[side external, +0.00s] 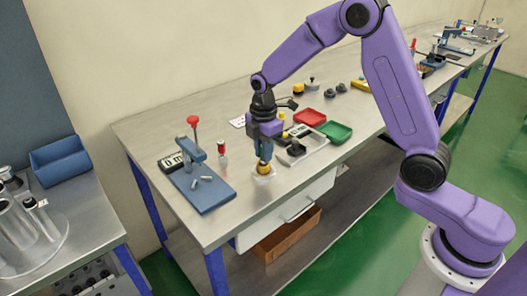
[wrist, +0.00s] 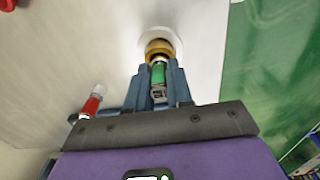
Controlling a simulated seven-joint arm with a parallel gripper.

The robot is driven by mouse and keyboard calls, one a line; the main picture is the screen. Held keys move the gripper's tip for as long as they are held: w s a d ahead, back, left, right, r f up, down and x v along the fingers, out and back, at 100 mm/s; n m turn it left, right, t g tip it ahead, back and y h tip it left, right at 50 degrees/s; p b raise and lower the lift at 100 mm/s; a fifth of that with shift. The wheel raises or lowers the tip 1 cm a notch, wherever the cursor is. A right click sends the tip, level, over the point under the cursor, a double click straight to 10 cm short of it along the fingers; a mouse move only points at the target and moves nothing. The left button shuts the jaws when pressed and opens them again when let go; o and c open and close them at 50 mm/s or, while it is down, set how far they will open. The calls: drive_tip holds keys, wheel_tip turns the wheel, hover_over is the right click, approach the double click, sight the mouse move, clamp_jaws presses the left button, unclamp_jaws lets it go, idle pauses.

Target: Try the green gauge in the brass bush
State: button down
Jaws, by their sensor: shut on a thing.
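My gripper (side external: 265,150) points down over the front part of the bench, its blue fingers shut on the green gauge (wrist: 158,74). The gauge has a green body and a pale metal end that points to the brass bush (wrist: 159,47). The bush sits on a round white base (wrist: 150,33); in the side view the brass bush (side external: 263,168) is right under the fingertips. The gauge's end meets the bush's mouth in the wrist view. I cannot tell how far, if at all, it is inside. In the side view the fingers hide the gauge.
A red-handled gauge (side external: 222,150) stands left of my gripper. Further left is a blue press stand (side external: 205,188) with a red-knobbed lever. The bench's front edge is close.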

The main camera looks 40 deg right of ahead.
drive_tip(key=shift+r, duration=0.8)
idle(0.4)
drive_tip(key=shift+r, duration=2.4)
